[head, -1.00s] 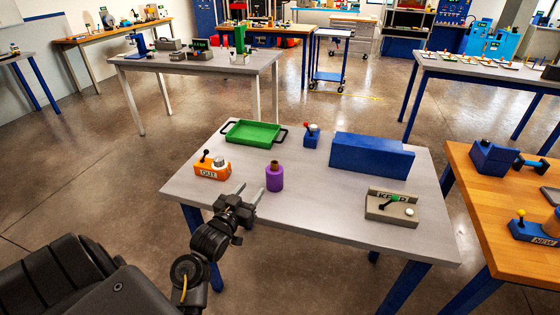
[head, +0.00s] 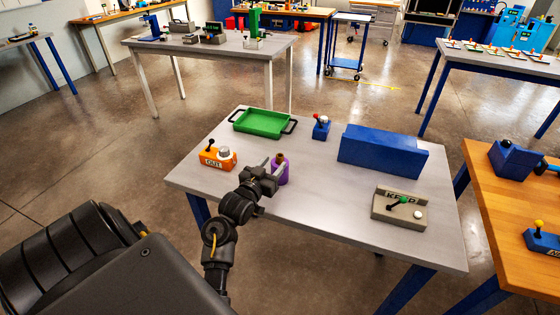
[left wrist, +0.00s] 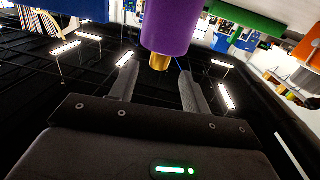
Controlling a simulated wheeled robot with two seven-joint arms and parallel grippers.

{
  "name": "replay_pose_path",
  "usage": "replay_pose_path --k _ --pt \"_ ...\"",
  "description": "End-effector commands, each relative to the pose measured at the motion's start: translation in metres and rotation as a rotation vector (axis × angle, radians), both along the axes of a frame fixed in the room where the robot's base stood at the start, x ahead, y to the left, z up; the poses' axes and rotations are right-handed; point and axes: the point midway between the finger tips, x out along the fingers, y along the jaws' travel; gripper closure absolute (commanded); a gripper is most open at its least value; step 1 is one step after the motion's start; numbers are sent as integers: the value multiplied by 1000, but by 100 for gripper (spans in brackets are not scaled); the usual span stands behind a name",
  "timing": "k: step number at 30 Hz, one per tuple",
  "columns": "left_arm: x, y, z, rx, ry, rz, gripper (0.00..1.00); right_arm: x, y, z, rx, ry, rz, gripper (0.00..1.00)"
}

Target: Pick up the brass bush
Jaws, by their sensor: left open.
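The brass bush (head: 280,157) sits at the top of a purple cylinder (head: 282,173) standing upright on the grey table. In the left wrist view the picture is upside down; the brass bush (left wrist: 160,62) points downward from the purple cylinder (left wrist: 170,25). My left gripper (head: 271,168) is open and empty, close to the cylinder on its near left side. In the left wrist view its fingers (left wrist: 158,78) lie to either side of the bush in the picture; I cannot tell whether the bush is between them. Part of the cylinder is hidden behind the gripper. My right gripper is not in view.
On the grey table (head: 325,215) stand an orange OUT block (head: 216,161) with a lever, a green tray (head: 263,123), a small blue block with a red knob (head: 321,129), a long blue box (head: 382,151) and a beige KEEP block (head: 385,207). The front middle is clear.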

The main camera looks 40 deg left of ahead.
Motion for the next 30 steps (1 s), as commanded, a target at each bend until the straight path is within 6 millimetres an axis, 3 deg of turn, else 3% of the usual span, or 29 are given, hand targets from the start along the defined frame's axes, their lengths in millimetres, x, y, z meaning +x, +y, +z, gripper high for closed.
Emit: replay_pose_path --k 12,21,30 --pt "47 9 5 -2 -1 -2 53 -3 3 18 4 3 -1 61" --pt "51 9 3 0 0 -2 53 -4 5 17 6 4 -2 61" --pt "51 9 3 0 0 -2 92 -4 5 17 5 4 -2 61"
